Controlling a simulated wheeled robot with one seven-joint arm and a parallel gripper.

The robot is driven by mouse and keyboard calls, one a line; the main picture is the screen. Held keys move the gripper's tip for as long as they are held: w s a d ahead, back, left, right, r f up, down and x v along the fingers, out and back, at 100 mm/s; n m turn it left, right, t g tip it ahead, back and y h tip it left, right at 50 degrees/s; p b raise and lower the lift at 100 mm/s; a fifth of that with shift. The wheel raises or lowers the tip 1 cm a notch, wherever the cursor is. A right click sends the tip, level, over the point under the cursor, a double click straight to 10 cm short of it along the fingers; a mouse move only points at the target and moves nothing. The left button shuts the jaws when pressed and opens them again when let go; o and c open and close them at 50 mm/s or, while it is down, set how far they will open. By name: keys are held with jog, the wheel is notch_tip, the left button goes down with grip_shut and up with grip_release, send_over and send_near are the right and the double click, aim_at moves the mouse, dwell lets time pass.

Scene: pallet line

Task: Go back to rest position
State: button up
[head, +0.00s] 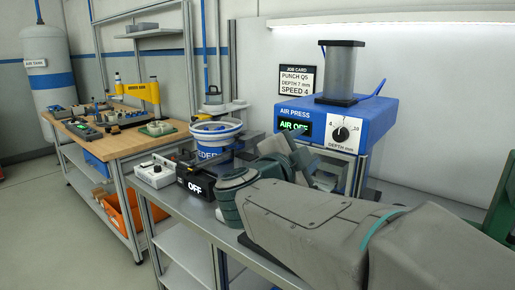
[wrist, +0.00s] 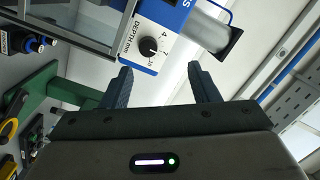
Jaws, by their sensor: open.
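My gripper (wrist: 160,90) is open and empty in the wrist view, its two dark fingers apart with nothing between them. Beyond the fingers is the blue air press (wrist: 172,20) with its depth dial (wrist: 149,46). In the head view my grey arm reaches in from the lower right over the bench, in front of the air press (head: 330,110). In the head view the fingertips are hard to make out among the arm links.
A feeder bowl (head: 216,130) and a black box (head: 196,183) reading OFF stand left of my arm on the metal bench (head: 185,213). A wooden workbench (head: 125,139) with a yellow arm press (head: 138,89) is further left. The floor (head: 60,240) at left is clear.

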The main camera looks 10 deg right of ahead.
jog(key=a+f+n+y+p, duration=0.5)
jog(key=a+n+y, duration=0.3)
jog(key=n+y, duration=0.6)
jog(key=s+d+f+n+g+p, duration=0.1)
jog(key=s+d+f+g, duration=0.1)
jog(key=s, duration=0.4)
jog(key=s+d+f+n+g+h+p, duration=0.1)
jog(key=s+d+f+n+g+p, duration=0.1)
jog(key=s+f+g, duration=0.3)
jog(key=s+d+f+n+g+h+p, duration=0.1)
jog(key=s+d+f+n+g, duration=0.1)
jog(key=s, duration=0.5)
notch_tip(320, 180, down, 3)
jog(key=shift+s+d+f+g, duration=0.25)
jog(key=shift+d+g, duration=0.55)
jog(key=shift+g, duration=0.3)
